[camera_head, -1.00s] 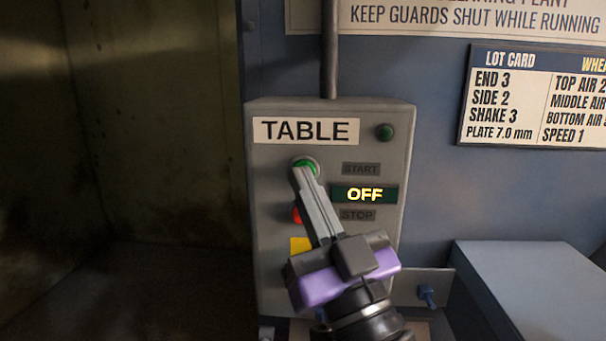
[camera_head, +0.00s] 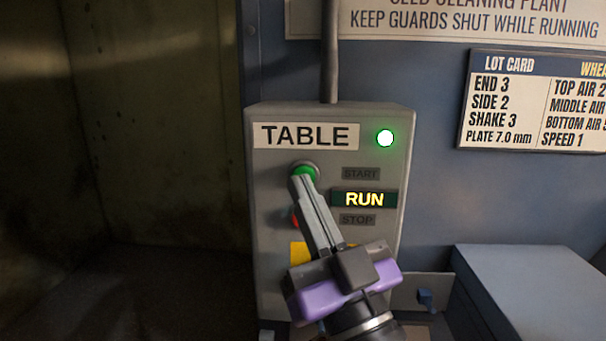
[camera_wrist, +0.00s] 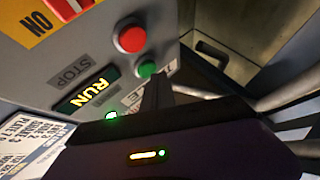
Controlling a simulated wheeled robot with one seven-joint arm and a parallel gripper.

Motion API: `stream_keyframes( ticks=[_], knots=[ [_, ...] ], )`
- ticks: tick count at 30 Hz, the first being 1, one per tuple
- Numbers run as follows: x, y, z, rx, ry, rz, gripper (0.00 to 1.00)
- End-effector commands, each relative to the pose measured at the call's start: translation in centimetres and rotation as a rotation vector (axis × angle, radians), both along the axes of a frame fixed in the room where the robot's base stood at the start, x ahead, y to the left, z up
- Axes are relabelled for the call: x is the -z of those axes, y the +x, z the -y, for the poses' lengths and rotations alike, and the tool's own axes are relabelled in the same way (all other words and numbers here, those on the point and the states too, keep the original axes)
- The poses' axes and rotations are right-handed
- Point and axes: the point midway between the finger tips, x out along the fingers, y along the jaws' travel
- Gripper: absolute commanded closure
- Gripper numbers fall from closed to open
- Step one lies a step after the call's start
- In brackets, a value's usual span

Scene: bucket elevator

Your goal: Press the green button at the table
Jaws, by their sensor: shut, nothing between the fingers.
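The grey control box (camera_head: 262,220) labelled TABLE stands upright in front of me. Its green button (camera_head: 303,171) sits at the upper left of the panel, beside the START label; it also shows in the wrist view (camera_wrist: 147,69). My gripper (camera_head: 304,182) is shut and empty, with its fingertips at the green button, covering its lower part. I cannot tell whether they still touch it. The display (camera_head: 363,199) reads RUN and the lamp (camera_head: 385,138) at the upper right glows green. The red button (camera_head: 295,217) is partly hidden behind my fingers; the wrist view shows it whole (camera_wrist: 132,39).
A lot card (camera_head: 535,100) hangs on the blue wall at the right. A blue-grey box (camera_head: 530,285) stands at the lower right. A dark open recess (camera_head: 120,170) lies to the left. A conduit (camera_head: 329,50) rises from the control box.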

Motion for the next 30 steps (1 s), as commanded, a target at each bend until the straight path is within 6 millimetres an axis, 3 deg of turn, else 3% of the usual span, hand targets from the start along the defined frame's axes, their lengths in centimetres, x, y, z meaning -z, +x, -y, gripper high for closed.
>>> stream_keyframes(
  ticks=[14,30],
  knots=[
    [-0.1,-0.8,-0.1,-0.001,0.0,0.001,1.0],
    [-0.2,-5.2,-0.2,0.0,0.0,0.001,1.0]
  ],
)
